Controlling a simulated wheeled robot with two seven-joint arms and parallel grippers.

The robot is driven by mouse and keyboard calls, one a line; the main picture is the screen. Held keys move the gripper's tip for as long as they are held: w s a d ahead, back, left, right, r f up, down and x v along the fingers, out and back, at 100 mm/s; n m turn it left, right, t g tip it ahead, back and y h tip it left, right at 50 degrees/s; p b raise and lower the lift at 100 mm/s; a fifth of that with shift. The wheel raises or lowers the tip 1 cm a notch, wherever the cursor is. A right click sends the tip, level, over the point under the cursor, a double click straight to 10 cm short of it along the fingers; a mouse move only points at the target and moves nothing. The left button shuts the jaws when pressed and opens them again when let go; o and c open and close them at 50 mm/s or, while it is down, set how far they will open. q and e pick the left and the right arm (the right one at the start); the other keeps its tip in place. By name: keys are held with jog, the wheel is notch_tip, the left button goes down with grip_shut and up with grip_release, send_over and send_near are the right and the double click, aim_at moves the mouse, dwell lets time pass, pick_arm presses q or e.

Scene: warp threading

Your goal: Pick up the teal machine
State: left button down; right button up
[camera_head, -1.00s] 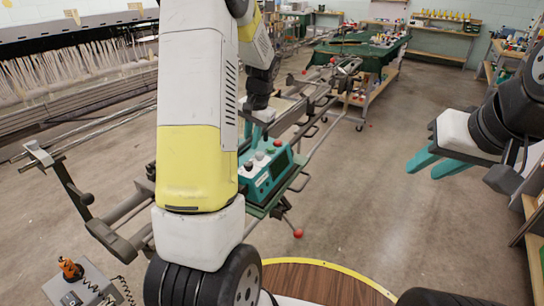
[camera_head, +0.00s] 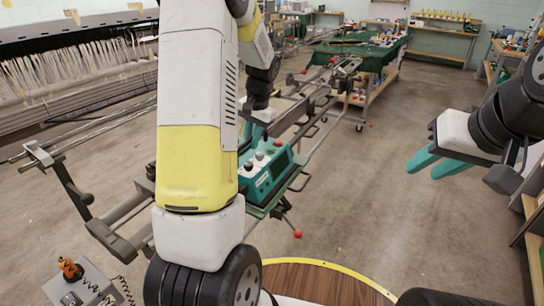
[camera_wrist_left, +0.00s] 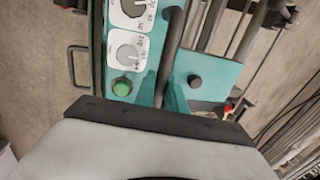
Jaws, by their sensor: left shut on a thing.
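The teal machine (camera_head: 268,180) has dark and pale knobs on top and sits on the metal rail frame, partly hidden behind my left arm. My left gripper (camera_head: 255,132) is at its far side, mostly hidden by the arm. The left wrist view shows the machine's panel (camera_wrist_left: 128,48) with two white dials and a green button. There my left gripper (camera_wrist_left: 172,88) is shut on the machine, around a dark bar that looks like its handle. My right gripper (camera_head: 437,164) is open and empty, in the air at the right, well away from the machine.
The metal rail frame (camera_head: 130,212) runs from the lower left to the back. A loom with white threads (camera_head: 70,75) stands at the left. A green-covered table (camera_head: 370,50) is behind. A grey control box (camera_head: 82,288) is at the lower left.

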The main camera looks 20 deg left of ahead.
pick_arm(q)
jog(key=shift+w+r, duration=0.1)
jog(key=shift+r, duration=0.1)
notch_tip(320, 180, up, 23)
dwell(2.0)
jog(key=shift+f, duration=0.1)
